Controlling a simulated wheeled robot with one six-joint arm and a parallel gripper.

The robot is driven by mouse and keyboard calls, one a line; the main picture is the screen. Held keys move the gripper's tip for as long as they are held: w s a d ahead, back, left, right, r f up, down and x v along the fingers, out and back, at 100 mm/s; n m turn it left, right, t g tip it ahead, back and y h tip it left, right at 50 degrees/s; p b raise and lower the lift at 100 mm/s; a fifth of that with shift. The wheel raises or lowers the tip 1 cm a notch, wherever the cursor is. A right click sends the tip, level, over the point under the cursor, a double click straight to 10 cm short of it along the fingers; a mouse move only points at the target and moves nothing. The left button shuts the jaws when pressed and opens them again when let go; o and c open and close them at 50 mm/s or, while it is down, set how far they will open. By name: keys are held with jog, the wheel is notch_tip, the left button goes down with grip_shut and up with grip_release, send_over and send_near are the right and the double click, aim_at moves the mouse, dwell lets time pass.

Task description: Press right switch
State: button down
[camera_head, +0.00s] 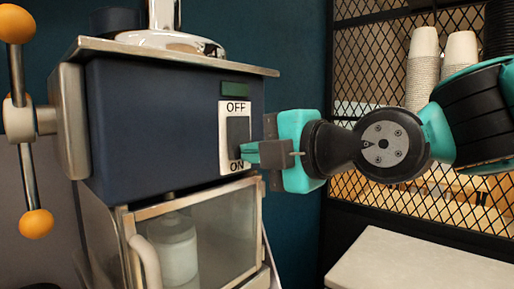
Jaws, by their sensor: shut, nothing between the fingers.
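The switch (237,130) is a black rocker on a white plate (224,150) marked OFF above and ON below. It is on the right part of the dark blue machine's (150,125) front. My gripper (243,152) is shut and empty. Its fingertips are at the lower half of the rocker, just above the ON label. I cannot tell whether they touch it. The fingers hide part of the rocker's lower edge.
A glass-fronted cabinet (240,215) with a white container (173,250) inside sits below the machine. A lever with orange knobs (36,223) is at left. A mesh shelf (375,85) with stacked cups (423,65) and a pale counter (410,262) are at right.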

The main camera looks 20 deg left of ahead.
jog(key=shift+f, duration=0.1)
jog(key=shift+w+a+b, duration=0.1)
jog(key=shift+a+b, duration=0.1)
jog(key=shift+b, duration=0.95)
jog(key=s+d+f+b, duration=0.2)
jog(key=s+d+b, duration=0.3)
jog(key=d+b, duration=0.4)
jog(key=d, duration=0.3)
jog(key=shift+s+d, duration=0.15)
jog(key=shift+d, duration=0.25)
